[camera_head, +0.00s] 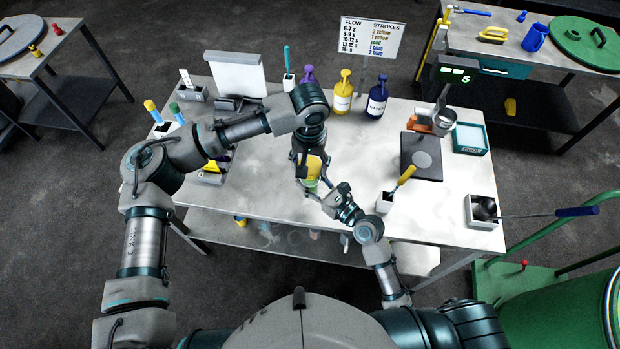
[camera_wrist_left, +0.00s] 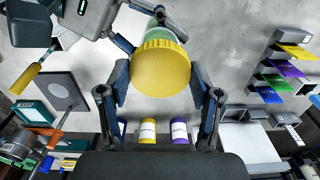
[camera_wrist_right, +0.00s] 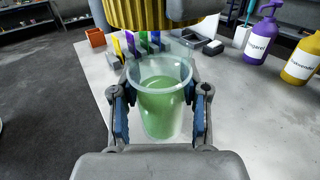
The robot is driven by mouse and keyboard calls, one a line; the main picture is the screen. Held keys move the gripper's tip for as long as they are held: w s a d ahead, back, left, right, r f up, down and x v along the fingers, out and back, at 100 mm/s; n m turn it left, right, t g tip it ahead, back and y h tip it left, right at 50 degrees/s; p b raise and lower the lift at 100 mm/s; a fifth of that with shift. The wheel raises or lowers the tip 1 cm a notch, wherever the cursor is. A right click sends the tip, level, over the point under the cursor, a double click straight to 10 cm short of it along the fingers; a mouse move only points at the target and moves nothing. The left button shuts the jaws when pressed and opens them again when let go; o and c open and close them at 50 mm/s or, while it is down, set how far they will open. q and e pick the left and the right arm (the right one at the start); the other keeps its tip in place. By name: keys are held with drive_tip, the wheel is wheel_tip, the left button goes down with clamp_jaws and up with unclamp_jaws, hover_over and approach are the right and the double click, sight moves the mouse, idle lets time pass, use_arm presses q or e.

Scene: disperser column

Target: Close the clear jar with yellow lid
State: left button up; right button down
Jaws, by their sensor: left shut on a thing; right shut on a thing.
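The yellow lid (camera_head: 314,165) is held from above by my left gripper (camera_head: 312,172), shut on its sides. In the left wrist view the round lid (camera_wrist_left: 161,68) sits between the two blue finger pads. The clear jar (camera_wrist_right: 160,105) holds green content and stands upright between the fingers of my right gripper (camera_wrist_right: 160,118), which is shut on it from the side. In the right wrist view the lid (camera_wrist_right: 145,12) is above the jar's open rim, with a visible gap. In the head view the arms partly hide the jar (camera_head: 310,184).
Purple, yellow (camera_head: 343,97) and dark blue (camera_head: 377,101) pump bottles stand at the table's back. A scale (camera_head: 420,165), a teal tray (camera_head: 469,139) and white boxes with tools (camera_head: 386,202) are on the right. A sign (camera_head: 372,38) stands behind. The table's front left is fairly clear.

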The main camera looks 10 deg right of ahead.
sight(310, 184)
use_arm(q)
drive_tip(key=shift+a+f, duration=0.1)
drive_tip(key=shift+f, duration=0.2)
idle(0.6)
drive_tip(key=shift+f, duration=0.8)
drive_tip(key=shift+f, duration=0.55)
